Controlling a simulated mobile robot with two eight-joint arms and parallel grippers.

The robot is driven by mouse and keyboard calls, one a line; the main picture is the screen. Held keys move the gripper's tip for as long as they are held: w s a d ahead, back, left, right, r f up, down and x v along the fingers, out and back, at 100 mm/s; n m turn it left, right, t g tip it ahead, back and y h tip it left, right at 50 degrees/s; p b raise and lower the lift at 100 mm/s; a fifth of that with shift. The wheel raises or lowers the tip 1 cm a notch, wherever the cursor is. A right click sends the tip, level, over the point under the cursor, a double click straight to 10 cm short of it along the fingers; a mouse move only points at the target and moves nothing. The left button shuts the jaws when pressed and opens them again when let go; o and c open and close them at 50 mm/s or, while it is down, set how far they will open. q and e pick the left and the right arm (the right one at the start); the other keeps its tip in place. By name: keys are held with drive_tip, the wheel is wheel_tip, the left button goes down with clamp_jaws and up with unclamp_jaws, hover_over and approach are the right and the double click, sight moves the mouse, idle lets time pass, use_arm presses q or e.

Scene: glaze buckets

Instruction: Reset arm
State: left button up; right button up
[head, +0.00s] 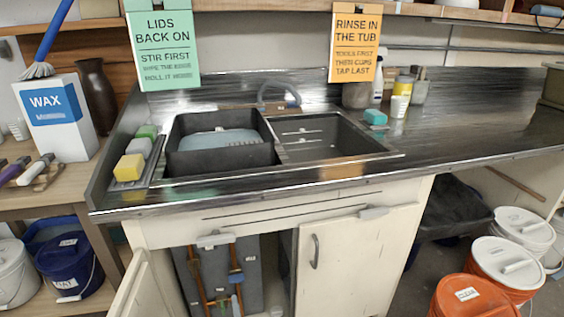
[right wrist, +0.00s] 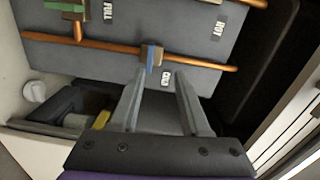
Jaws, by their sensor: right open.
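My right gripper (right wrist: 163,78) is open in the right wrist view, with its two grey fingers apart and nothing between them. Beyond its fingertips is a grey panel (right wrist: 110,52) with copper pipes and a small blue-and-tan fitting (right wrist: 151,57). I cannot tell whether the fingertips touch the fitting. In the head view the grey panel (head: 260,285) stands inside the open cabinet under the sink, but I cannot make out my right gripper clearly there. My left gripper is in neither view.
The cabinet's left door (head: 143,292) stands open and its right door (head: 355,262) is shut. Above is a counter with a sink (head: 330,150) and a black tub (head: 262,155). Lidded buckets (head: 505,262) stand on the right, a blue bucket (head: 70,265) on the left.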

drive_tip(key=d+r+n+g, duration=0.3)
drive_tip(key=d+r+n, duration=0.3)
drive_tip(key=r, duration=0.5)
drive_tip(key=s+d+r+n+g, duration=0.3)
drive_tip(key=s+d+r, duration=0.35)
drive_tip(key=d, duration=0.45)
drive_tip(key=s+d+f+n+g+h, duration=0.1)
drive_tip(key=s+d+n+g+h, duration=0.1)
drive_tip(key=s+d, duration=0.6)
drive_tip(key=s+d+n+g+h, duration=0.15)
drive_tip(key=s+d, duration=0.25)
drive_tip(key=s, duration=0.8)
drive_tip(key=s+d+f+n+g+h, duration=0.1)
drive_tip(key=s+d+g+h, duration=0.15)
drive_tip(key=s+d, duration=0.6)
use_arm(q)
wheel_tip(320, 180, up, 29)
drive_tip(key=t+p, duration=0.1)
drive_tip(key=p, duration=2.5)
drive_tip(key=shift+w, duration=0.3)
use_arm(e)
wheel_tip(320, 180, up, 29)
drive_tip(key=s+a, duration=0.1)
drive_tip(key=a, duration=0.1)
drive_tip(key=shift+a+f+t+y, duration=0.15)
drive_tip(key=shift+a+t+y, duration=0.15)
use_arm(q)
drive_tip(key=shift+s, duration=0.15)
use_arm(e)
drive_tip(key=shift+s, duration=0.15)
